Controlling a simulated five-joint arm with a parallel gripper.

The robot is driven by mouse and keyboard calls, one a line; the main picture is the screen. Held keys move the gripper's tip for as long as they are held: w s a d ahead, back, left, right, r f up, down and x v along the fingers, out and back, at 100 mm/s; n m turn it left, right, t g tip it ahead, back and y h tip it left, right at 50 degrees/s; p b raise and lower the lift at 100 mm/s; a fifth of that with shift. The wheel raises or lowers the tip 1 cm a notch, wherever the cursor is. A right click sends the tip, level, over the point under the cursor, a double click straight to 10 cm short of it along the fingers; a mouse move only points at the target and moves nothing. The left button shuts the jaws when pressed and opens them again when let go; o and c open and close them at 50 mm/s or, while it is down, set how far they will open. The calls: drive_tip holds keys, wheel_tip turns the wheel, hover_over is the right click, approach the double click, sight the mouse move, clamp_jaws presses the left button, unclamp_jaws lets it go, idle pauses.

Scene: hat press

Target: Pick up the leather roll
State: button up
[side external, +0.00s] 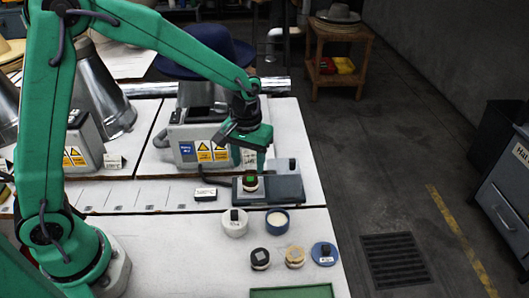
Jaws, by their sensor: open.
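My gripper (249,158) is open and points down over the grey-blue device (285,189) near the table's right edge. A small round item with a dark, green-marked top and pale side (250,182) sits on this device, just below the fingers; I see no contact. Near the front stand a tan-topped round roll (295,257) and a dark-topped round roll with a pale side (260,259). No readable label tells which of these small round items is the leather roll.
A white round tin (235,224), a blue cup with pale contents (277,220) and a blue disc (324,254) stand nearby. A green tray (292,291) lies at the front edge. A grey machine with warning labels (196,138) and a blue hat (205,50) are behind.

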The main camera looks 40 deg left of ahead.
sight(250, 179)
drive_tip(key=shift+w+d+f, duration=0.1)
drive_tip(key=shift+f, duration=2.55)
drive_tip(key=c, duration=0.8)
